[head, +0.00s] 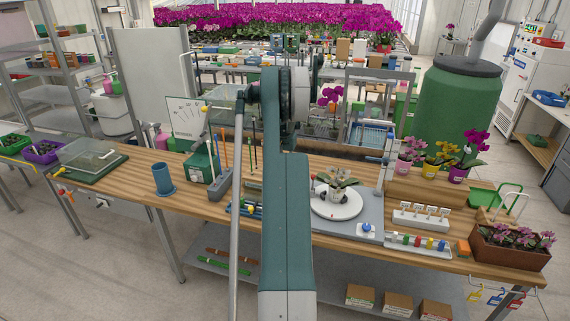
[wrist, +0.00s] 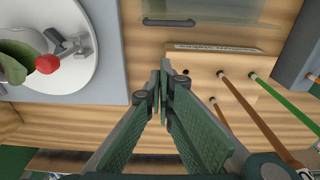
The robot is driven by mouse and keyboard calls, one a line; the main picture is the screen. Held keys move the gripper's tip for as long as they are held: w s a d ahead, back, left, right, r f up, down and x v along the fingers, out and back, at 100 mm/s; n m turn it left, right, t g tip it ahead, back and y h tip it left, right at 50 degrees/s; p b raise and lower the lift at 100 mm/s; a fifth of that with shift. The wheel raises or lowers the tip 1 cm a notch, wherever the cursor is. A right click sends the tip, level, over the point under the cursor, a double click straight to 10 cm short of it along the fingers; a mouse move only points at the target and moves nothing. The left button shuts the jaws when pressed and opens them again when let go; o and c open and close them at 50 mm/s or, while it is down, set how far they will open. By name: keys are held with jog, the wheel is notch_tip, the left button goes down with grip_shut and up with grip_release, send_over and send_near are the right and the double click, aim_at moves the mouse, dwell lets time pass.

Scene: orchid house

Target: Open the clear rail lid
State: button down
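In the wrist view a clear pane with a dark bar handle (wrist: 168,22) lies at the top, over the wooden bench. I take this pane (wrist: 225,10) for the clear rail lid; its upper part is cut off by the picture edge. My gripper (wrist: 161,82) is below the handle in that view, apart from it. Its fingertips are close together with nothing seen between them. In the head view my arm hides the gripper, and I cannot make out the pane clearly there.
Green and brown stakes (wrist: 245,100) rise from a wooden block right of my gripper in the wrist view. A white turntable (head: 340,203) with a potted orchid (head: 335,183) stands right of my arm. A blue cup (head: 163,180) and green box (head: 201,166) stand left.

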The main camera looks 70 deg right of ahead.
jog(key=shift+a+f+p, duration=0.45)
jog(key=shift+a+f, duration=1.3)
jog(key=shift+f, duration=0.1)
jog(key=shift+a+r, duration=0.1)
jog(key=a+r+h+b, duration=0.3)
jog(key=a+h+b, duration=0.3)
jog(key=a, duration=0.4)
jog(key=shift+r, duration=0.3)
jog(key=shift+d, duration=0.1)
dwell(0.7)
